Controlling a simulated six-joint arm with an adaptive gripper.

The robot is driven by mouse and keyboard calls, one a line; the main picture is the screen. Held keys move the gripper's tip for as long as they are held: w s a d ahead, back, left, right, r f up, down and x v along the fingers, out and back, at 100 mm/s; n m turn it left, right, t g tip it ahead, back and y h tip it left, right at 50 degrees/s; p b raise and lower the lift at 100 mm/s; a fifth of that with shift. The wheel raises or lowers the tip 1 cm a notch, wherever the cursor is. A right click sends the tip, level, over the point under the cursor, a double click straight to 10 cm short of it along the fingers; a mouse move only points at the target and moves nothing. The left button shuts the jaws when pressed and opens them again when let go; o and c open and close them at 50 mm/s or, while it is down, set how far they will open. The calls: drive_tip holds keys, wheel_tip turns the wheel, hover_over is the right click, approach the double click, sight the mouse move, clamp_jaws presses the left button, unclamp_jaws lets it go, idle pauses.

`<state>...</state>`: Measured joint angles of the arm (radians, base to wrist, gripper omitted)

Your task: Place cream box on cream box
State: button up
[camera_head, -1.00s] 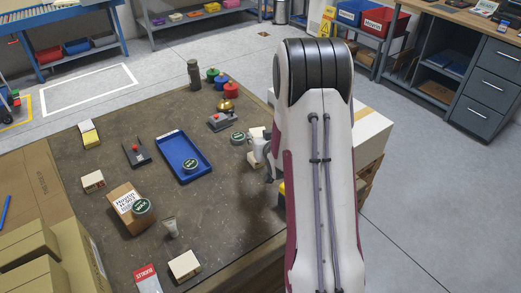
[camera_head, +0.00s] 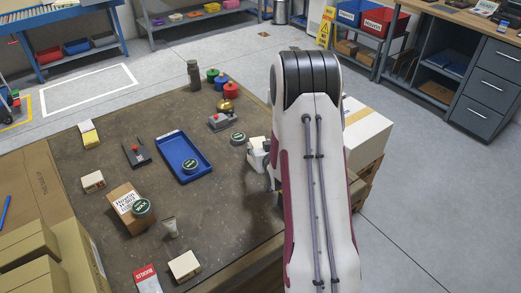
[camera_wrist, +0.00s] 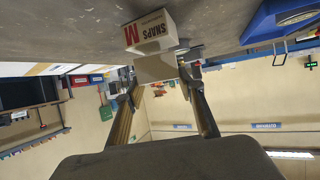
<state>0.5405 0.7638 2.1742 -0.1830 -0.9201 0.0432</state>
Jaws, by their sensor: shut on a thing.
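In the wrist view, my gripper (camera_wrist: 163,78) is shut on a cream box (camera_wrist: 156,69), with one finger on each side. Another cream box (camera_wrist: 150,32) with SNAPS and a red M on its face stands on the table just beyond it. The two boxes overlap in this view, which is tilted over; I cannot tell whether they touch. In the head view, cream surfaces (camera_head: 257,157) show beside my gripper (camera_head: 271,176), near the table's right edge; my arm hides part of them.
A green-lidded tin (camera_head: 238,138) stands close behind the boxes. A blue tray (camera_head: 183,157) with another tin lies to the left. Other cream boxes stand at the left (camera_head: 93,182) and front (camera_head: 185,265). A large carton (camera_head: 366,130) stands right of my arm.

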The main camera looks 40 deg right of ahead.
drive_tip(key=shift+f, duration=0.75)
drive_tip(key=shift+f, duration=0.1)
drive_tip(key=o, duration=1.1)
drive_tip(key=shift+o, duration=0.2)
drive_tip(key=v, duration=1.2)
